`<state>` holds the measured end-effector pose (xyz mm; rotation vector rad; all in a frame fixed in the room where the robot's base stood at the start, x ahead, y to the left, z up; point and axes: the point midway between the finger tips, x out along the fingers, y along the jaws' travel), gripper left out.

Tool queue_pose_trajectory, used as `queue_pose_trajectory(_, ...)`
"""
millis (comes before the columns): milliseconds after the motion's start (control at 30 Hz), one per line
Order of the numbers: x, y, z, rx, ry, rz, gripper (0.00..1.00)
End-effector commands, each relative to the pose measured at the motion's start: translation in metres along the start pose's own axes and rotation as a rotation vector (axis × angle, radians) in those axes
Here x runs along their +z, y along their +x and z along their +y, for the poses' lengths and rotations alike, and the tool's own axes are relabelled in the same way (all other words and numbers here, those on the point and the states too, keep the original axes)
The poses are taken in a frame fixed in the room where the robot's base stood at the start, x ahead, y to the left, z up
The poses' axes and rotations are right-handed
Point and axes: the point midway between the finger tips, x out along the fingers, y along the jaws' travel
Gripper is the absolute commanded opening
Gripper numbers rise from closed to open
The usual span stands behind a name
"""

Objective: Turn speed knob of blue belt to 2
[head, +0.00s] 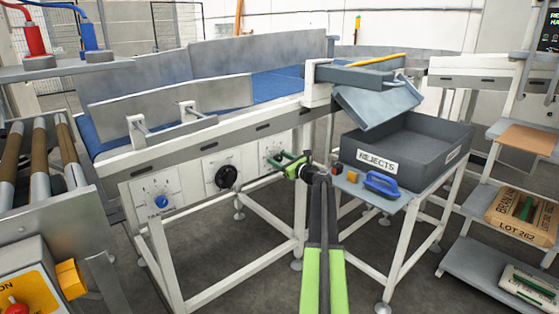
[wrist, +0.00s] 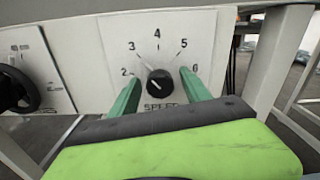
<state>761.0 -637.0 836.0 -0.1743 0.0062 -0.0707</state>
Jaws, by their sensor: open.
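The speed knob (wrist: 160,83) is small, round and black on a white dial plate (wrist: 195,32) marked SPEED, with numbers 2 to 6 visible. A pale mark by the knob points up and left, roughly towards 3. My gripper (wrist: 159,77) is open, with one green finger on each side of the knob; I cannot tell whether they touch it. In the head view my gripper (head: 290,165) is in front of the right-hand dial plate (head: 272,150), partly covering it. The blue belt (head: 275,86) runs above the plates.
A black handwheel (head: 227,177) and a blue knob (head: 161,201) sit on plates to the left. A grey REJECTS bin (head: 405,150) stands on a side table at right, with a blue-handled item (head: 382,184) in front. A white frame leg (wrist: 280,55) is right of the dial.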

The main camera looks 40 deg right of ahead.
Motion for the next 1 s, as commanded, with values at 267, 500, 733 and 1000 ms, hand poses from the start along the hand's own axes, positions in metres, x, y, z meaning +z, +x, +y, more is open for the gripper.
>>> queue_pose_trajectory(267, -0.0001, 0.0003, -0.0004, -0.001, 0.000, 0.000, 0.53)
queue_pose_trajectory(500, -0.0001, 0.0002, -0.0003, -0.001, 0.000, 0.000, 0.21)
queue_pose_trajectory(733, 0.0000, 0.0003, -0.0001, -0.001, 0.000, 0.000, 0.00)
queue_pose_trajectory(1000, 0.0000, 0.0004, 0.0003, 0.000, -0.038, 0.000, 0.00)
